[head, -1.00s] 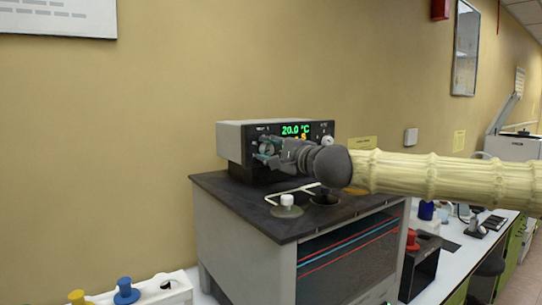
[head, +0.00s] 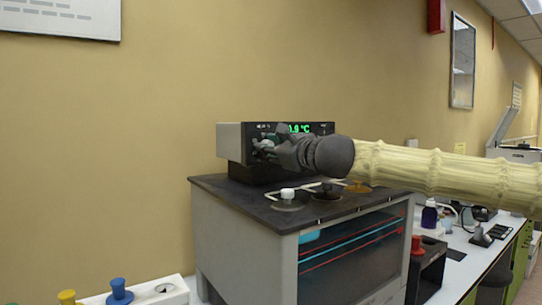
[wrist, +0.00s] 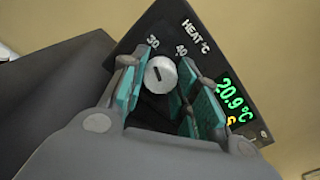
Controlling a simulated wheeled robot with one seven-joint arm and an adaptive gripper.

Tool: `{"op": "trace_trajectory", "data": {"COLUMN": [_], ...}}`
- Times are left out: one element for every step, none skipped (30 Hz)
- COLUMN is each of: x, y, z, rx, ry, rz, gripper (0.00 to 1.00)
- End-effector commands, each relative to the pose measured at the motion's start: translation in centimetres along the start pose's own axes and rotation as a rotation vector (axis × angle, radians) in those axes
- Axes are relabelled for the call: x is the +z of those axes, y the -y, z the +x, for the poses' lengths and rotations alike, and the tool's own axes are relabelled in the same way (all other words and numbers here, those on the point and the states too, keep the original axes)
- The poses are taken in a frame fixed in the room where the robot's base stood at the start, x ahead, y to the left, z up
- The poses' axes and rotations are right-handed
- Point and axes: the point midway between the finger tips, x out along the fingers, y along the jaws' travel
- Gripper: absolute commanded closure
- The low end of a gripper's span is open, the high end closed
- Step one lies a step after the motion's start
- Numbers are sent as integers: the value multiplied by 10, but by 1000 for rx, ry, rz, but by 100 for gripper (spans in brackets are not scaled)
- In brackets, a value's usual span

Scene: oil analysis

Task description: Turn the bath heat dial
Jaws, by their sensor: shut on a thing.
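The bath's black control panel (wrist: 222,58) fills the middle of the wrist view, with "HEAT °C" and the marks 30 and 40 printed on it. The heat dial (wrist: 160,74) is a round pale knob with a dark pointer line. My gripper (wrist: 158,80) has its teal-padded fingers on either side of the dial and is shut on it. The green display (wrist: 232,95) reads 20.9. In the head view, my gripper (head: 266,147) is at the left part of the control box (head: 231,144), and hides the dial and part of the display.
The control box stands on the dark top of the bath (head: 235,196). A white-capped stopper (head: 287,194) and other lids sit in the top below my arm. A bench (head: 462,262) with bottles and instruments runs along the right. Coloured knobs (head: 120,291) are at lower left.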

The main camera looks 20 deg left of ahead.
Motion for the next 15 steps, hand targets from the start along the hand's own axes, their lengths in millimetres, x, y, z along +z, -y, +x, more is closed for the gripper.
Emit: {"op": "trace_trajectory", "data": {"x": [-3, -3, -3, -3, -4, -4, -4, -3, -3, -3, -3, -3, -3, -3, -3], "y": [-4, -4, -4, -4, -4, -4, -4, -4, -4, -4, -4, -4, -3, -3, -4], "z": [0, 0, 0, 0, 0, 0, 0, 0, 0, 0, 0, 0, 0, 0, 0], "rx": [3, 3, 3, 3, 3, 3, 3, 3, 3, 2, 2, 2, 2, 2, 2], "ry": [0, 0, 0, 0, 0, 0, 0, 0, 0, 0, 0, 0, 0, 0, 0], "rz": [37, 59, 90, 112, 136, 165, 189, 211, 242, 264, 288, 317, 340, 362, 393], "gripper": [93, 93, 93, 93, 93, 93, 93, 93, 93, 93, 93, 93, 93, 93, 93]}}
